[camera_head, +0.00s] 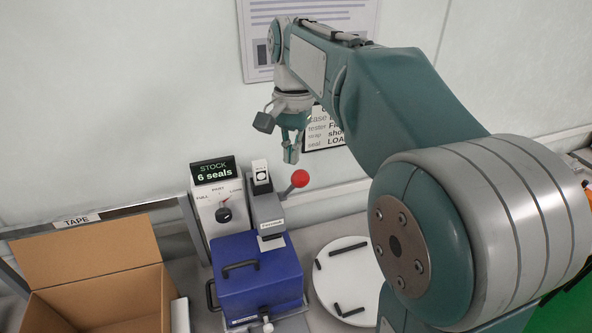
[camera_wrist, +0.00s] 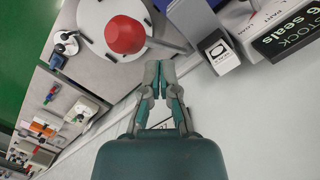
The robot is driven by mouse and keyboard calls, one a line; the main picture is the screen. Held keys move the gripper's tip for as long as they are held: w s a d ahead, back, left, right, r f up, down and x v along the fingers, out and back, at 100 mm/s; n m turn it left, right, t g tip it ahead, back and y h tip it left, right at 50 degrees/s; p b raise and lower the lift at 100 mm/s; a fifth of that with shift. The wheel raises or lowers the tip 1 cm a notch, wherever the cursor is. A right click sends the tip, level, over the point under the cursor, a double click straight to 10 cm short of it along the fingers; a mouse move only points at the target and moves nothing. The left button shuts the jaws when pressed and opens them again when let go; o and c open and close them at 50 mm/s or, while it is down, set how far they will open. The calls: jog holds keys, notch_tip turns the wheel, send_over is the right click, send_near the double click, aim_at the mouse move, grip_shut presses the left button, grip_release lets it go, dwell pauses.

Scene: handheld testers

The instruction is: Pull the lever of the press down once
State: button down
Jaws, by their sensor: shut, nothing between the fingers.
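The press (camera_head: 267,215) is a grey upright unit standing behind a blue case. Its lever ends in a red ball knob (camera_head: 300,178), raised to the press's upper right. In the wrist view the red knob (camera_wrist: 125,35) shows large, just beyond and a little left of the fingertips. My gripper (camera_head: 291,158) points down, above the knob and slightly left of it in the head view. It is shut and empty, and its tips (camera_wrist: 158,65) appear apart from the knob.
A blue case (camera_head: 255,275) with handles sits in front of the press. A dial box (camera_head: 215,212) with a stock sign (camera_head: 213,170) stands left. An open cardboard box (camera_head: 85,255) is at lower left. A white round plate (camera_head: 335,262) holds several black pieces. A wall is close behind.

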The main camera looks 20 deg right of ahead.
dwell(0.8)
jog(key=shift+s+d+f, duration=0.15)
jog(key=shift+s, duration=0.25)
